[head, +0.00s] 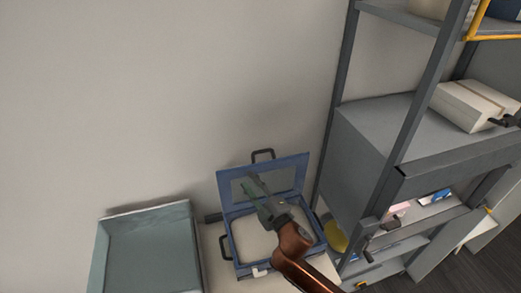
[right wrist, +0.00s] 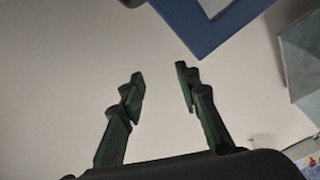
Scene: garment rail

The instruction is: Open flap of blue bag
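The blue bag (head: 247,268) looks like a shallow case with dark handles and a pale interior. Its flap (head: 296,164), a blue frame around a grey panel, stands raised at the back. My right gripper (head: 254,186) is in front of the flap and above the bag's interior, hiding part of both. In the right wrist view my gripper (right wrist: 160,74) has its two green fingers apart with nothing between them. A blue frame edge of the bag (right wrist: 205,35) lies beyond the fingertips there, apart from them. My left gripper is in neither view.
A grey-teal open bin (head: 150,245) stands left of the bag. A grey metal shelf rack (head: 385,120) rises close on the right, with a white box (head: 470,103) on a shelf. A yellow round thing (head: 335,237) lies between bag and rack. A plain wall is behind.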

